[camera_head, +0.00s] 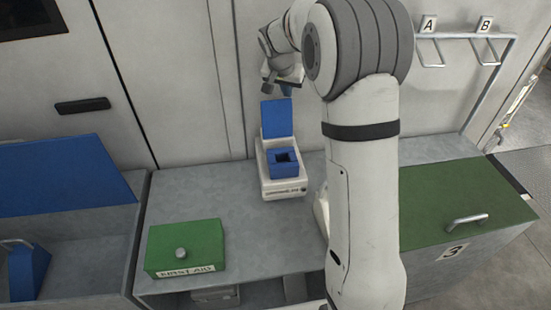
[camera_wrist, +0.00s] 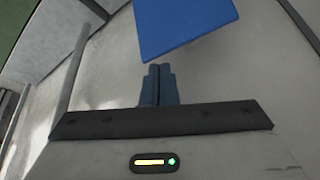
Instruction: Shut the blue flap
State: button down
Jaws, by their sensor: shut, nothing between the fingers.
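A blue flap (camera_head: 277,117) stands raised at the back of a small white device (camera_head: 284,187) on the grey counter. In front of the flap, a blue block with a dark square opening (camera_head: 284,165) sits on the device. In the wrist view a blue panel, which looks like the same flap (camera_wrist: 185,25), lies just beyond my fingertips. My gripper (camera_wrist: 160,68) is shut and empty, its fingers together. In the head view my wrist is above and behind the raised flap, and the fingertips are hard to make out. I cannot tell whether they touch the flap.
A green first aid box (camera_head: 184,248) stands front left of the device. A larger blue lid (camera_head: 65,175) leans open over a bin at left. A green lid with a handle (camera_head: 462,200) is at right. A wall (camera_head: 185,60) stands close behind.

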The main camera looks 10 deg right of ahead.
aim_at(286, 101)
jog(key=shift+f, duration=0.15)
jog(key=shift+s+f+b, duration=0.2)
jog(key=shift+f+b, duration=0.7)
jog(key=shift+f, duration=0.05)
jog(key=shift+s+f+b, duration=0.15)
jog(key=shift+f+b, duration=0.7)
jog(key=shift+f, duration=0.1)
jog(key=s+b, duration=0.5)
jog(key=s, duration=0.2)
jog(key=shift+s, duration=0.35)
dwell(0.6)
jog(key=shift+r, duration=0.15)
